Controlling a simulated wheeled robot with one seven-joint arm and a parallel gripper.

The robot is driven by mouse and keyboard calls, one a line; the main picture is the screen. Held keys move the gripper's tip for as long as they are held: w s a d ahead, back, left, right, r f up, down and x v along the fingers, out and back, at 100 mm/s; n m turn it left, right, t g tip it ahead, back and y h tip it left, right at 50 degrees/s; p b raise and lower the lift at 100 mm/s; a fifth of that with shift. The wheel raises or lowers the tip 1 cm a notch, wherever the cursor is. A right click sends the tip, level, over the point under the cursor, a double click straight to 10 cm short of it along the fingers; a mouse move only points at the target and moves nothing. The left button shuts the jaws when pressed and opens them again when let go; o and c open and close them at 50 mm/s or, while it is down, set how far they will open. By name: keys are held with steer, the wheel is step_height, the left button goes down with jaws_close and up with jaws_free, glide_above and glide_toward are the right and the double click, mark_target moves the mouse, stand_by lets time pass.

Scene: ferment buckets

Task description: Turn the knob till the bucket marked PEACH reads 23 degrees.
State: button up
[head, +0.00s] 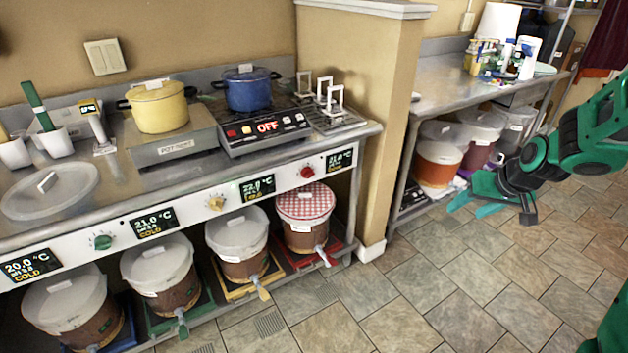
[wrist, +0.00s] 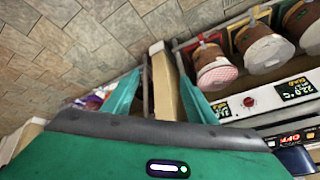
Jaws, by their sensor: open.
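Several lidded buckets stand on the low shelf, on blue, green, yellow and red mats; their labels are too small to read, so I cannot tell which is PEACH. On the counter front are a green knob (head: 102,242), a yellow knob (head: 216,202) and a red knob (head: 307,171). Displays read 20.0 °C COLD (head: 30,266), 21.0 °C COLD (head: 155,222) and apparently 22.0 °C (head: 257,189); the rightmost display (head: 340,159) is unclear. My gripper (head: 492,208) is open and empty, right of the counter, apart from every knob. The red knob also shows in the wrist view (wrist: 249,101).
A yellow pot (head: 158,108) and a blue pot (head: 247,88) stand on the counter. A wall end (head: 370,110) separates it from another table (head: 480,85) with more buckets below. Tiled floor (head: 400,310) is clear in front.

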steer(key=w+a+f+n+t+y, duration=0.1)
steer(key=w+a+f+t, duration=0.1)
steer(key=w+a, duration=0.3)
steer(key=w+a+f+n+t, duration=0.1)
steer(key=w+a+f, duration=0.2)
steer(key=w, duration=0.4)
steer(key=n+t+y, duration=0.6)
steer(key=y, duration=0.2)
glide_toward(311, 176)
steer(key=x, duration=0.4)
steer(key=shift+w+a, duration=0.15)
steer(key=shift+a, duration=0.05)
steer(key=shift+x, duration=2.5)
steer(key=shift+c, duration=0.3)
